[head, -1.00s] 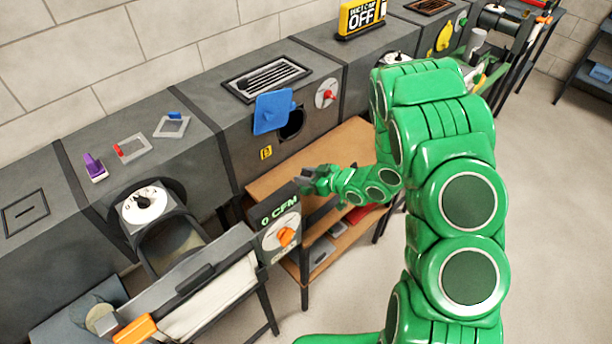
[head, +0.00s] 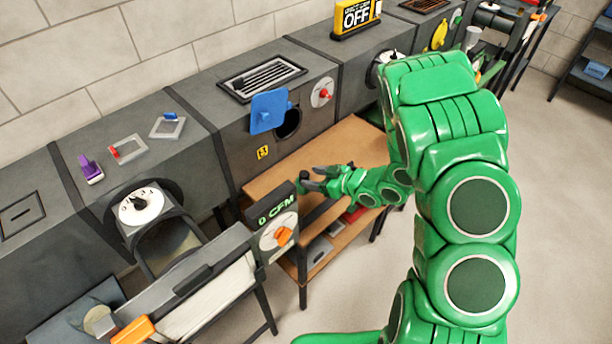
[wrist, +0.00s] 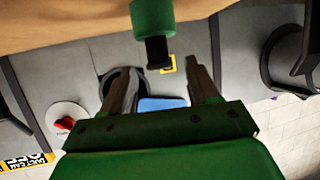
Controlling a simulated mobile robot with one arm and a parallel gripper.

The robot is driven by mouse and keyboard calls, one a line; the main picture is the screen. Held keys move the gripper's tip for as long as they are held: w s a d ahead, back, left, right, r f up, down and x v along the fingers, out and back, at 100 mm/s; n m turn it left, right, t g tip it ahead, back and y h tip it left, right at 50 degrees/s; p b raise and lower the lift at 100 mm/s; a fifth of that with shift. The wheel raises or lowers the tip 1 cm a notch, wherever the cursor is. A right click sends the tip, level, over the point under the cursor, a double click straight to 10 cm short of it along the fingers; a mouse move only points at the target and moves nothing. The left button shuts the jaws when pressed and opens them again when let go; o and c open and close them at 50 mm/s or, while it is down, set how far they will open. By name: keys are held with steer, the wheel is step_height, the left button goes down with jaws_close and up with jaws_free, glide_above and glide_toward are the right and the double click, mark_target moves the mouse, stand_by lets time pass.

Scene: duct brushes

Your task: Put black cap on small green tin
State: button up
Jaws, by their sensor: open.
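A small green tin-like object (wrist: 153,17) with a narrower black part (wrist: 158,52) at one end shows in the wrist view, which looks upside down. It lies just beyond my fingertips, roughly in line with the gap between them. I cannot tell whether the black part is a cap or a spout. My gripper (wrist: 163,68) is open, and nothing is between its fingers. In the head view, my gripper (head: 314,178) is over the wooden table (head: 270,180). A small dark green shape is beside its fingertips, partly hidden. I see no separate black cap.
The grey duct with a blue flap (head: 268,110) and round opening (head: 289,122) stands behind the table. The CFM box (head: 277,228) stands in front at left, close to my gripper. A yellow OFF sign (head: 356,17) is on the duct.

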steer(key=v, duration=0.7)
steer(key=shift+d, duration=0.1)
steer(key=shift+w+r, duration=0.1)
stand_by(0.4)
